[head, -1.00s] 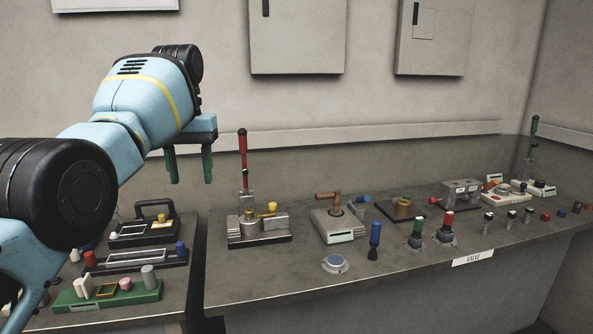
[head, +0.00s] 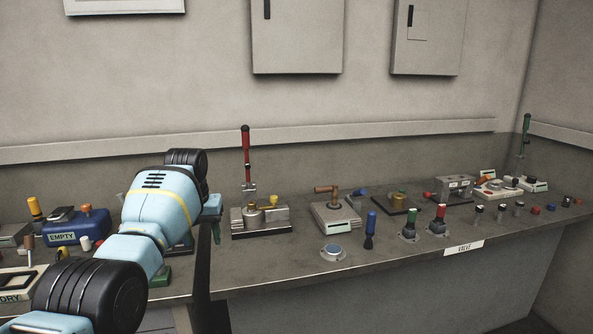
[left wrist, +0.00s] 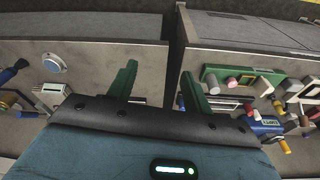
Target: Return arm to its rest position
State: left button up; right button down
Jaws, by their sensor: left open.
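My left arm comes in from the lower left of the head view, blue with black joints. Its gripper (head: 216,232) shows only in part, its green fingers pointing down over the bench by the gap between two bench sections. In the left wrist view the two green fingers (left wrist: 152,90) stand apart with nothing between them, so the gripper is open and empty. My right gripper is in neither view.
A fixture with a red-handled lever (head: 246,160) stands just right of the gripper. A blue EMPTY box (head: 65,228) is at the left. Several valves and knobs line the right bench (head: 290,275). Wall cabinets (head: 297,35) hang above.

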pick_arm(q)
jog(key=s+a+f+t, duration=0.1)
jog(key=s+f, duration=0.2)
jog(key=f, duration=0.7)
jog(key=s+a+f+t, duration=0.1)
jog(key=s+f, duration=0.1)
jog(key=f, duration=0.8)
jog(key=s+a+f+t, duration=0.1)
jog(key=s+f, duration=0.2)
jog(key=f, duration=0.8)
jog(key=s+f+m+t, duration=0.2)
jog(key=s+f, duration=0.7)
jog(key=s, duration=0.5)
jog(key=s+d+r+t+h, duration=0.1)
jog(key=s+d, duration=0.1)
jog(key=s, duration=0.9)
jog(key=s+d+r+m+t, duration=0.1)
jog(key=s+d, duration=0.1)
jog(key=s, duration=1)
jog(key=shift+d+r+t+h, duration=0.35)
jog(key=shift+t+h, duration=0.05)
jog(key=shift+s, duration=0.1)
jog(key=shift+c, duration=0.4)
jog(key=shift+c, duration=1.1)
